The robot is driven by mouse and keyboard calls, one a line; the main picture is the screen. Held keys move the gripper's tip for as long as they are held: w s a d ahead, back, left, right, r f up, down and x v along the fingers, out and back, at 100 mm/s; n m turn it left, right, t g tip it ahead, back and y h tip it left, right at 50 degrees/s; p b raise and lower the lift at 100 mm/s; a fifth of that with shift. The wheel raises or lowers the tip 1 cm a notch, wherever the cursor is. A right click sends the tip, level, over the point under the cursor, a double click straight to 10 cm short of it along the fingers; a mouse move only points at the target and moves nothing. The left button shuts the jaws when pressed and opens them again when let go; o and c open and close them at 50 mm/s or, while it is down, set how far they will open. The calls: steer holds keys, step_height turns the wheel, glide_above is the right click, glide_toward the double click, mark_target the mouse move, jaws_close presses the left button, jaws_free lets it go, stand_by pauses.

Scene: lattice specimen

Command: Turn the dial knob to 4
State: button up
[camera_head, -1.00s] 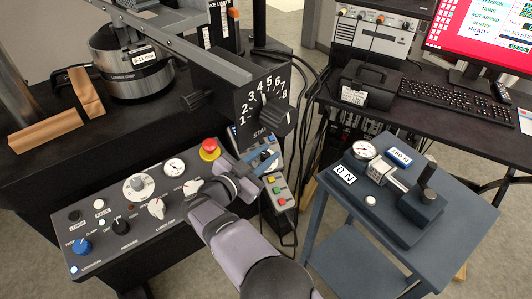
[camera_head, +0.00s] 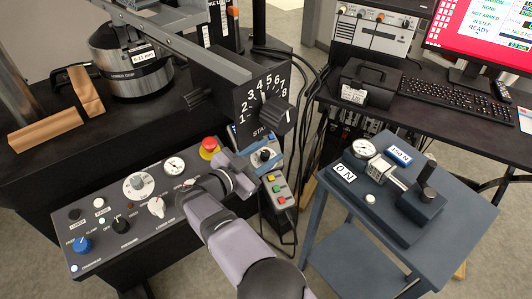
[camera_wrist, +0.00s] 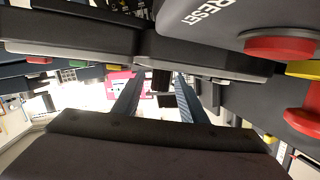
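The black number box (camera_head: 255,98) stands behind the sloped control panel, with numbers 1 to 8 in an arc. Its black dial knob (camera_head: 278,113) sits at the lower right of the arc. A white pointer mark shows below the 4 and 5; I cannot tell its exact number. My gripper (camera_head: 238,166) is below and left of the knob, apart from it, above the panel's right end. In the wrist view its two fingers (camera_wrist: 158,98) stand apart with nothing clearly between them. The dial knob cannot be made out in the wrist view.
The control panel (camera_head: 115,230) carries several knobs and a red stop button (camera_head: 209,147) close to my gripper. A small blue-framed unit with a knob (camera_head: 264,157) and a button pendant (camera_head: 279,189) are to its right. A grey cart (camera_head: 345,215) stands further right.

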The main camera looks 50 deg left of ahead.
mark_target(263, 156)
steer(key=shift+s, duration=0.15)
steer(key=shift+b+v, duration=0.3)
steer(key=shift+v, duration=3.25)
